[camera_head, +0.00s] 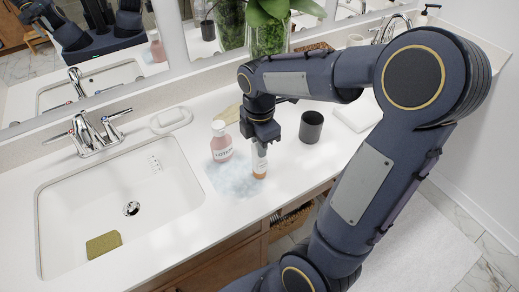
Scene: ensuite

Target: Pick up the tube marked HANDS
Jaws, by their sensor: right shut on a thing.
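A small tube (259,166), white with an orange-brown lower end, stands upright near the counter's front edge. My right gripper (260,142) points down from above and is shut on the tube's upper part. The tube's lower end is at or just above the counter; I cannot tell which. Its marking is too small to read, and its top is hidden by the fingers. My left gripper is not in view.
A pink LOTION bottle (221,146) stands close left of the tube, by a pale bluish foamy patch (232,182). A dark cup (311,127) stands to the right. The sink (165,205), holding a yellow-green sponge (104,244), is at left. A mirror backs the counter.

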